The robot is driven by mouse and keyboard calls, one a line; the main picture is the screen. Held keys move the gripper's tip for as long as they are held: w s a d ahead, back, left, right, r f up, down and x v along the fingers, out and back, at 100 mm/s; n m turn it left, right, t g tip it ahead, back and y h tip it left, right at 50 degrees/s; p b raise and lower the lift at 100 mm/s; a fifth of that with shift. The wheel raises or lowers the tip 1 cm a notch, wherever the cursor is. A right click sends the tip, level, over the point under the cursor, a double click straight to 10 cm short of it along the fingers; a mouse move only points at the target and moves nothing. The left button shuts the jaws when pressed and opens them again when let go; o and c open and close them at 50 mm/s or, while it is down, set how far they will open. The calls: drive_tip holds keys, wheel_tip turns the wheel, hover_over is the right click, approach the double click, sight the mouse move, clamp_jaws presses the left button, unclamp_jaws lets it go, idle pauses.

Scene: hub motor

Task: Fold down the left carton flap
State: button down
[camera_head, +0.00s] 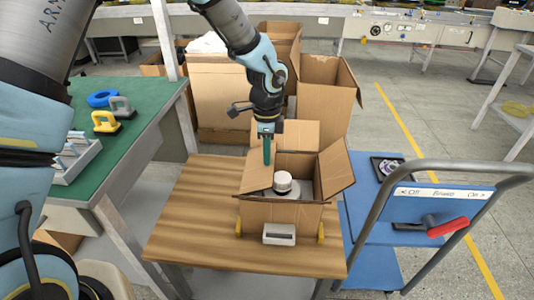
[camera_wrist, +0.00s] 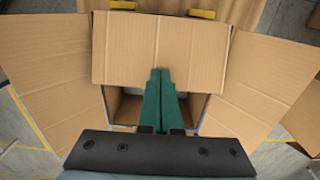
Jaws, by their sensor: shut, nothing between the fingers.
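The open carton (camera_head: 280,213) stands on the wooden table. Its left flap (camera_head: 250,172) stands up and leans, and its right flap (camera_head: 336,168) is raised outward. A white cylindrical part (camera_head: 282,181) shows inside. My gripper (camera_head: 267,152) is shut and empty, fingers down beside the left flap at the far left of the opening; touch cannot be told. In the wrist view, my green fingertips (camera_wrist: 159,72) overlap one cardboard flap (camera_wrist: 125,48), with spread flaps at left (camera_wrist: 48,80) and right (camera_wrist: 262,85). The carton's inside is partly hidden.
Taller open cartons (camera_head: 325,90) stand behind the table. A blue cart (camera_head: 440,205) with a curved handle is close on the right. A green bench (camera_head: 130,135) with tools is on the left. The table's front left (camera_head: 190,240) is clear.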

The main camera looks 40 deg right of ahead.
drive_tip(key=shift+f+b, duration=0.95)
drive_tip(key=shift+f, duration=0.75)
wheel_tip(320, 180, up, 9)
drive_tip(key=p, duration=0.7)
drive_tip(key=shift+r+p, duration=0.1)
drive_tip(key=shift+p, duration=0.2)
